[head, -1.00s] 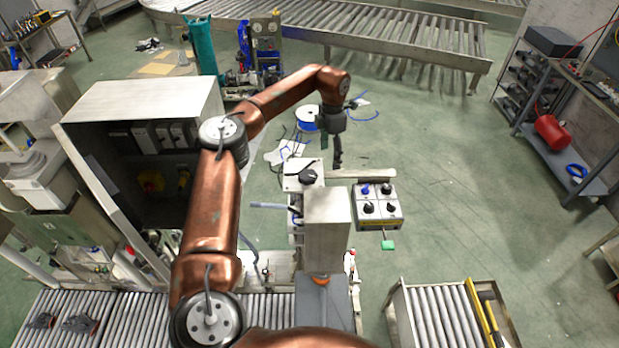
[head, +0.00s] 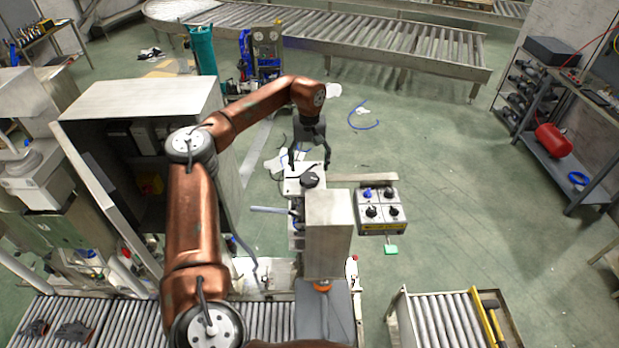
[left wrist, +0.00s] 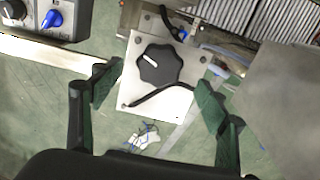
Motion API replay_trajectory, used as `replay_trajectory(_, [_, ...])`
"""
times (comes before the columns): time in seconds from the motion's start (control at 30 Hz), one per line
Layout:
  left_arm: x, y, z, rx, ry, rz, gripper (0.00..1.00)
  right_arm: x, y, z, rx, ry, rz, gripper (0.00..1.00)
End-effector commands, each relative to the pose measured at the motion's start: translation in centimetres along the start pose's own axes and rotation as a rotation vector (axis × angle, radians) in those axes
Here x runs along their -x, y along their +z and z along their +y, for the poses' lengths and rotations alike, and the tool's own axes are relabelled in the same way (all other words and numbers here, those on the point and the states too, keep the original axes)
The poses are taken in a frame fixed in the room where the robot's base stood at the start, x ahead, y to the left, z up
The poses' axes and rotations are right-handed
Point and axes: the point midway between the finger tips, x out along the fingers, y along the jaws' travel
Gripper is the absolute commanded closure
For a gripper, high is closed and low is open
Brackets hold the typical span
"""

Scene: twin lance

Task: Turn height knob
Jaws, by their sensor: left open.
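The black height knob (left wrist: 160,64) with a white pointer mark sits on a light metal plate (left wrist: 188,92) in the left wrist view. In the head view the knob (head: 310,180) shows on top of the machine's column head. My left gripper (head: 311,164) is above the plate, just behind the knob. In the left wrist view the left gripper (left wrist: 154,94) is open, with its green-padded fingers on either side of the plate. The knob lies between and ahead of the fingers, and they look apart from it. My right gripper is not in view.
A control box (head: 381,211) with a blue knob and several black knobs stands right of the column on an arm. A metal box (head: 328,215) stands in front of the knob. Roller conveyors (head: 445,318) are at the front.

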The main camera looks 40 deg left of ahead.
Motion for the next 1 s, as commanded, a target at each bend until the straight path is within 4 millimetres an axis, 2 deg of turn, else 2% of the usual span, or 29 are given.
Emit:
replay_trajectory(0.13, [-2.4, 0.1, -0.1, 0.001, -0.003, -0.003, 0.32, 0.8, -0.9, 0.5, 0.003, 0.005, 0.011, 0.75])
replay_trajectory(0.4, [-5.6, 0.1, 0.0, 0.002, 0.0, -0.002, 0.32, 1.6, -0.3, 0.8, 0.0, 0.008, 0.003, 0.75])
replay_trajectory(0.77, [-6.2, 0.1, 0.0, 0.003, 0.0, -0.001, 0.32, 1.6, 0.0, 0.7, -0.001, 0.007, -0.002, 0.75])
replay_trajectory(1.0, [-6.2, 0.1, 0.0, 0.003, 0.0, -0.001, 0.49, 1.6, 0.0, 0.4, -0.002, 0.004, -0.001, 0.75])
